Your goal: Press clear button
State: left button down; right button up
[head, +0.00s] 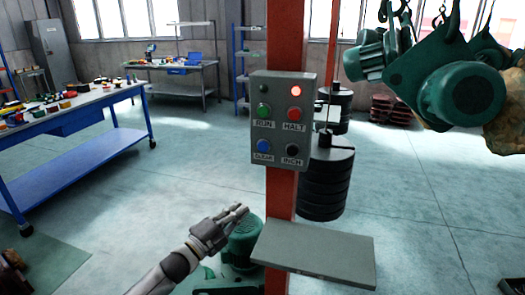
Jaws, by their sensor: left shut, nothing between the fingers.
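A grey control box (282,120) is fixed to an orange-red post. Its blue button (263,145), labelled CLEAR, is at the lower left. A green RUN button (264,111) is above it, a red HALT button (293,114) is at the upper right, and a black INCH button (292,150) is at the lower right. A red lamp (296,91) glows at the top right. My left gripper (240,209) is shut and empty, below and left of the box, apart from it. My right gripper is not in view.
A grey shelf plate (315,254) juts from the post (281,200) below the box. A green motor (243,240) is behind my left gripper. Stacked black weights (328,182) hang behind the post. Green hoist machinery (450,90) is at upper right. A blue workbench (75,140) stands left.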

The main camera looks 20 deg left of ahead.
aim_at(263, 147)
pick_arm(q)
jog(key=s+d+r+m+h, duration=0.1)
jog(key=r+m+h, duration=0.1)
jog(key=r, duration=0.3)
jog(key=s+d+r+m+g+h, duration=0.1)
jog(key=d+r+m+h, duration=0.1)
jog(key=r, duration=0.3)
jog(key=s+d+r+m+h, duration=0.1)
jog(key=r+m+h, duration=0.1)
jog(key=r+m, duration=0.2)
jog(key=shift+s+d+r+m+h, duration=0.3)
jog(key=shift+d+r+h, duration=0.1)
jog(key=shift+r, duration=0.15)
jog(key=shift+w, duration=0.15)
jog(key=w+b, duration=0.3)
jog(key=w, duration=0.5)
jog(key=shift+w+d, duration=0.15)
jog(key=shift+w, duration=0.2)
jog(key=shift+w+f+b, duration=0.1)
jog(key=shift+b, duration=0.3)
